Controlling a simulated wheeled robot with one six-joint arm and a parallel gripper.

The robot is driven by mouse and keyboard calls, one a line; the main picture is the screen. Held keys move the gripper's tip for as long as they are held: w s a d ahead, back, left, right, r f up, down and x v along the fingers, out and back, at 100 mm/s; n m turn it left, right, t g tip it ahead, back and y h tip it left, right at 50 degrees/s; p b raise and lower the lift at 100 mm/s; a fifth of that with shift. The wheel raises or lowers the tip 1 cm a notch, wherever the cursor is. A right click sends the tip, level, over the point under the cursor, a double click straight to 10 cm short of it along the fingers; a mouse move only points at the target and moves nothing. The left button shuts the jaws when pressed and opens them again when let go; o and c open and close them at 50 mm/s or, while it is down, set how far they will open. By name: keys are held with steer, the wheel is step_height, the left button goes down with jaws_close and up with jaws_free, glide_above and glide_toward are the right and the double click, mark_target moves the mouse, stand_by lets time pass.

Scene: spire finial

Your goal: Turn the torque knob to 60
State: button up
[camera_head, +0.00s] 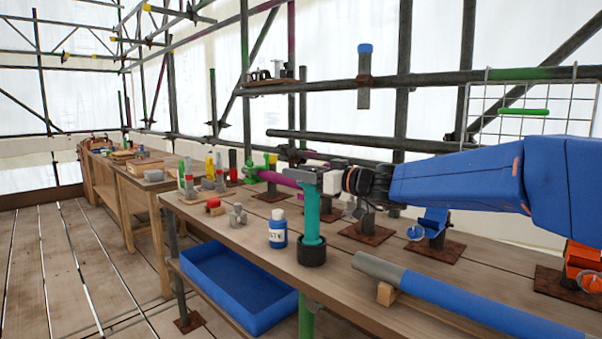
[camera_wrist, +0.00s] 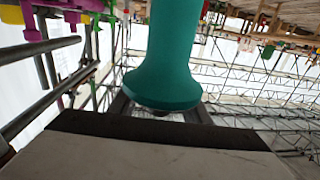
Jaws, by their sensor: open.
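A teal upright handle (camera_head: 312,212) stands on the bench with a black round collar (camera_head: 312,250) at its foot. I cannot tell which part is the torque knob, and no scale or number is readable. My gripper (camera_head: 308,178) is at the top of the teal handle, reaching in from the right. In the wrist view the teal handle (camera_wrist: 172,50), with a flared end, stands close in front of my gripper (camera_wrist: 160,110). The jaws are open; whether they touch the handle cannot be told.
A long blue tube with a grey end (camera_head: 440,295) lies on a wooden block at the bench front. Several rusty base plates with posts stand behind. A blue bin (camera_head: 238,285) sits below.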

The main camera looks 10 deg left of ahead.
steer(key=c, duration=1)
steer(key=shift+c, duration=0.2)
steer(key=shift+n+g+y, duration=0.3)
steer(key=shift+g, duration=0.1)
steer(key=n+g+y, duration=0.1)
steer(key=g, duration=0.1)
steer(key=n+g, duration=0.1)
steer(key=g, duration=0.1)
steer(key=shift+s+a+n+y, duration=0.15)
steer(key=shift+s+n+y, duration=0.25)
steer(key=n+g, duration=0.1)
steer(key=g, duration=0.1)
steer(key=s+n+g, duration=0.1)
steer(key=n+g, duration=0.2)
steer(key=g, duration=0.1)
steer(key=shift+s+a+g+y, duration=0.1)
steer(key=shift+s+g+y, duration=0.2)
steer(key=shift+g, duration=0.1)
steer(key=n+g, duration=0.2)
steer(key=s+n+g+h, duration=0.1)
steer(key=g, duration=0.2)
steer(key=shift+n, duration=0.4)
steer(key=shift+s+d+n+g+h, duration=0.25)
steer(key=shift+n+g+h, duration=0.4)
steer(key=shift+g, duration=0.3)
steer(key=shift+s+d+n+g+h, duration=0.1)
steer(key=shift+s+n+g+h, duration=0.1)
steer(key=shift+n+g+h, duration=0.6)
steer(key=shift+g, duration=0.25)
